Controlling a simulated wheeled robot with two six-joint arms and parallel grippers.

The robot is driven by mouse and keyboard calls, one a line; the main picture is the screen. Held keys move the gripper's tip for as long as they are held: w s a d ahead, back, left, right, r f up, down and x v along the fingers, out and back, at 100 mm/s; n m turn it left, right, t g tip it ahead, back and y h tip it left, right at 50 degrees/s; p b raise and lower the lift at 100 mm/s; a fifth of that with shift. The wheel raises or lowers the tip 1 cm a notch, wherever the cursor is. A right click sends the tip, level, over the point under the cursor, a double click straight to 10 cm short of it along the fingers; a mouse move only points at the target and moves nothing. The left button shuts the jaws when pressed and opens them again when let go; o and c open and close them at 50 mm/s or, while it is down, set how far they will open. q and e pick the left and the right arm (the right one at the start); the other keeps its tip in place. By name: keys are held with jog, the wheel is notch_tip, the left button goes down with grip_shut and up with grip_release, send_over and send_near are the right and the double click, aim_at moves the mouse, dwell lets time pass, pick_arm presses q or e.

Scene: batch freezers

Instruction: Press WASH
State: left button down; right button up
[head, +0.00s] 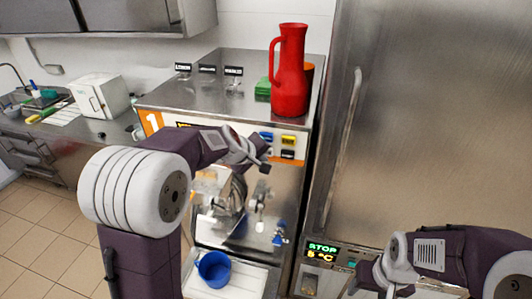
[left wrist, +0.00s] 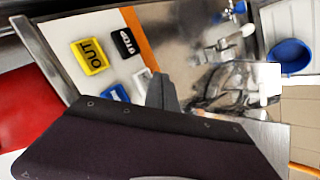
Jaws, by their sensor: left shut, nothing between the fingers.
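The front panel (head: 215,137) of the freezer marked 1 carries a blue button (head: 266,136), a yellow one (head: 288,140) and a black one (head: 288,154). In the left wrist view the yellow button (left wrist: 90,55) reads OUT and the black one (left wrist: 127,43) reads STOP. The blue button (left wrist: 117,93) and a white one (left wrist: 141,79) sit beside them; I cannot read WASH on either. My left gripper (head: 265,167) is shut and empty, in front of the panel by the white button; contact cannot be told. My right gripper (head: 372,282) is at the lower right, its opening unclear.
A red jug (head: 290,75) and a green stack (head: 263,86) stand on the freezer top. A tall steel cabinet (head: 440,130) with a long handle stands close on the right.

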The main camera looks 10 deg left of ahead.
pick_arm(q)
jog(key=s+b, duration=0.1)
jog(key=s, duration=0.4)
jog(key=shift+a+b, duration=0.1)
jog(key=shift+b, duration=0.25)
jog(key=shift+w, duration=0.1)
jog(key=shift+f, duration=0.1)
